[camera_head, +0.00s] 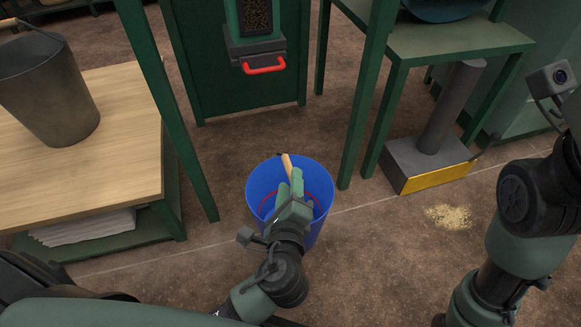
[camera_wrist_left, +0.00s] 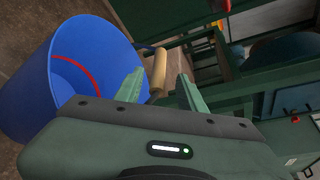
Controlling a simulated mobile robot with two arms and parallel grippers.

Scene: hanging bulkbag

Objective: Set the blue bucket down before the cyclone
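The blue bucket (camera_head: 262,183) is upright below the middle of the head view, with a red ring showing inside. Its wooden handle grip (camera_head: 287,163) is raised above the rim. My left gripper (camera_head: 288,190) is over the bucket mouth, just by the grip. In the left wrist view the bucket (camera_wrist_left: 30,90) is at the left, and the grip (camera_wrist_left: 159,70) shows between the two spread fingers (camera_wrist_left: 160,92), with gaps on both sides. The bucket's base is partly hidden by my left arm. My right arm is at the right; its gripper is out of frame. I cannot tell which part is the cyclone.
A wooden-topped table (camera_head: 125,120) with a dark metal bucket (camera_head: 48,95) is at left. Green posts (camera_head: 365,110) flank the bucket. A red handle (camera_head: 264,66) is at the back. A grey box with pipe (camera_head: 425,160) and spilled grain (camera_head: 448,216) are at right.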

